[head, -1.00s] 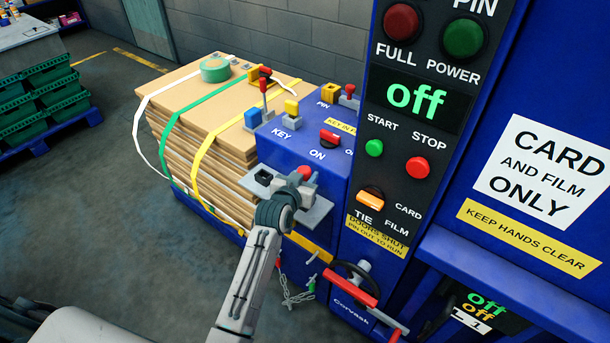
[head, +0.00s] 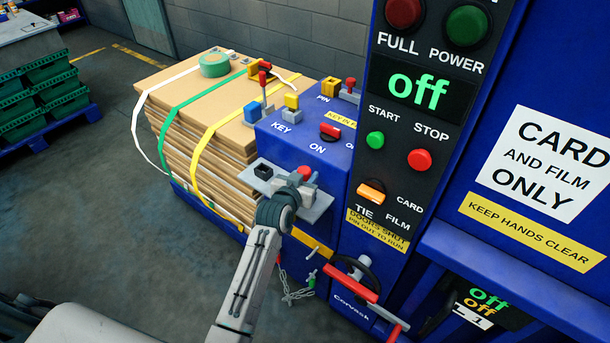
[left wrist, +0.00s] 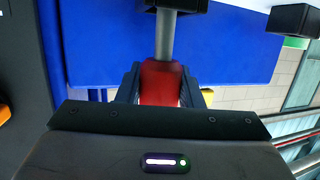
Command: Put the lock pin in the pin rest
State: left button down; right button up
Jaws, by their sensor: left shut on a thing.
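My left gripper (head: 303,182) is shut on the red handle of the lock pin (left wrist: 160,82). In the left wrist view the pin's grey shaft runs from the handle to a black block at the top edge; whether its end is inside that block is cut off. In the head view the red top of the pin (head: 305,172) shows above a grey shelf on the side of the blue cabinet. A black square socket (head: 263,171), perhaps the pin rest, stands empty on the shelf's left end. My gripper hides the shelf's middle. My right gripper is out of view.
The blue cabinet (head: 305,150) carries switches and small coloured blocks on top. A control panel (head: 410,120) reading "off" rises to the right. Strapped cardboard (head: 175,110) stands behind on the left. A red-handled wheel (head: 350,280) and a chain (head: 292,293) are below. Open floor lies left.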

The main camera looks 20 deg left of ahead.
pick_arm(q)
jog(key=c, duration=0.9)
grip_release()
jog(key=shift+s, duration=0.55)
jog(key=d+b+v, duration=0.1)
jog(key=b+v, duration=0.2)
jog(key=v, duration=0.6)
jog(key=shift+s+a+r, duration=0.2)
jog(key=shift+s+a, duration=0.2)
jog(key=shift+a, duration=0.15)
